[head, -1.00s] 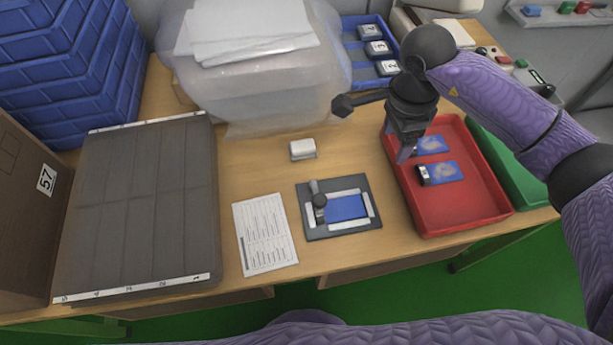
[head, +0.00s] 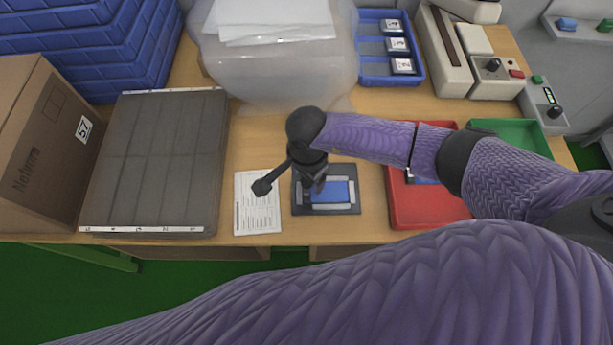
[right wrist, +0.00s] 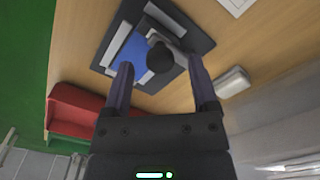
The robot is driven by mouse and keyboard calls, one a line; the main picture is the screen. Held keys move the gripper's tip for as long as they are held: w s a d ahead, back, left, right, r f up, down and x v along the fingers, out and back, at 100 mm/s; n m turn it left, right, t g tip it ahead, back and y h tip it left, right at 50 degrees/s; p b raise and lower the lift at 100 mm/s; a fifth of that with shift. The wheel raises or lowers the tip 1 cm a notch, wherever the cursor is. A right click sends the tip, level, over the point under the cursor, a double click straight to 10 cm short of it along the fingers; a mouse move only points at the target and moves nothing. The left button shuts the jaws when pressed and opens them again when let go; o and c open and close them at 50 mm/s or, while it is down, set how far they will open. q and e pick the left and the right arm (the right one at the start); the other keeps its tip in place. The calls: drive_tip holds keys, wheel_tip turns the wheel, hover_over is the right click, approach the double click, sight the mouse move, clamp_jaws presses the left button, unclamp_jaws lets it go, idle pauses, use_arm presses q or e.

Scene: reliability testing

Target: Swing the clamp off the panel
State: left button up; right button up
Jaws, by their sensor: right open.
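The blue panel (head: 340,193) lies in the dark grey fixture (head: 346,209) with light edge strips, near the table's front edge. My right gripper (head: 317,188) is over the fixture's left part, pointing down, and hides the clamp in the head view. In the right wrist view the clamp's black round knob (right wrist: 160,57) shows between the open fingers (right wrist: 163,80), beside the blue panel (right wrist: 130,55). The fingers are apart with nothing gripped; whether either touches the knob I cannot tell. My left gripper is not in view.
A printed sheet (head: 258,205) lies left of the fixture. The red tray (head: 425,212) is to its right, partly under my arm, with a green tray (head: 520,135) beyond. A white block (right wrist: 232,82) lies nearby. A grey rack (head: 155,160) fills the table's left.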

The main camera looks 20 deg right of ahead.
drive_tip(key=shift+f, duration=0.5)
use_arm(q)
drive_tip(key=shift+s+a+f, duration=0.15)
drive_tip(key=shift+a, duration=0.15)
use_arm(e)
clamp_jaws()
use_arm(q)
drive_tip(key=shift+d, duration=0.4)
